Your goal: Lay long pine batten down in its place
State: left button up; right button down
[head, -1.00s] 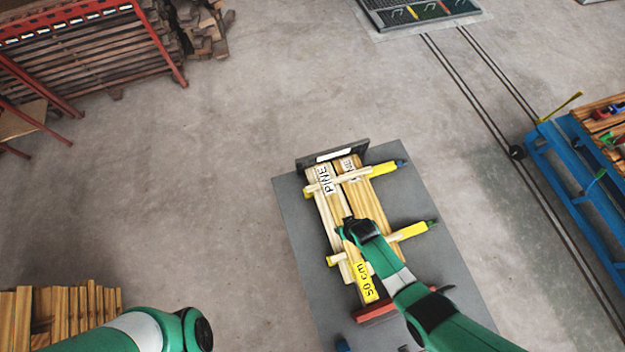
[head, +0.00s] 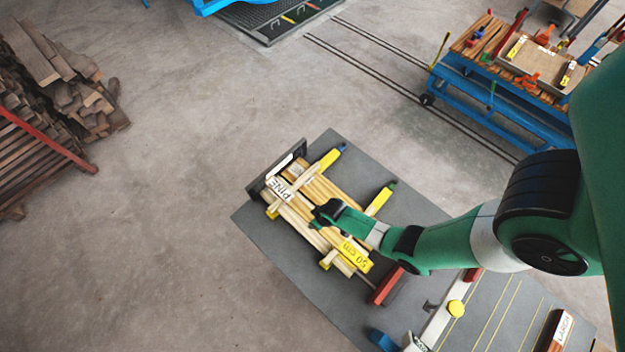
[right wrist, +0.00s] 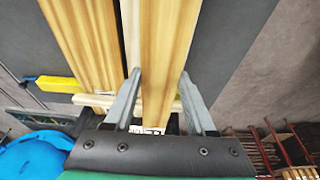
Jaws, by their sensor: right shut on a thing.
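My right gripper (head: 322,216) reaches in from the right in the head view, low over a group of battens on a grey board. In the right wrist view its two fingers (right wrist: 162,98) are shut on the sides of a long pale batten (right wrist: 168,45). A white label reading PINE (head: 282,190) and a yellow tag reading 50 cm (head: 355,254) lie along these battens. A wider batten (right wrist: 85,40) runs beside the held one. The gripper hides part of the held batten, and I cannot tell whether it rests on the supports. My left gripper is out of view.
A dark end stop (head: 279,167) stands at the far end, a red block (head: 387,286) at the near end. Cross-pieces with yellow ends (head: 381,201) lie under or across the battens. A blue cart (head: 495,105) stands at the upper right. The floor left of the board is clear.

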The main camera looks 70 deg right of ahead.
jog(key=b+x, duration=0.3)
jog(key=x, duration=0.1)
jog(key=shift+s+f+b, duration=0.15)
jog(key=shift+b, duration=0.25)
jog(key=shift+s, duration=0.1)
jog(key=shift+f+b, duration=0.4)
jog(key=shift+f, duration=0.05)
jog(key=shift+c, duration=1.1)
grip_release()
jog(key=shift+r, duration=0.15)
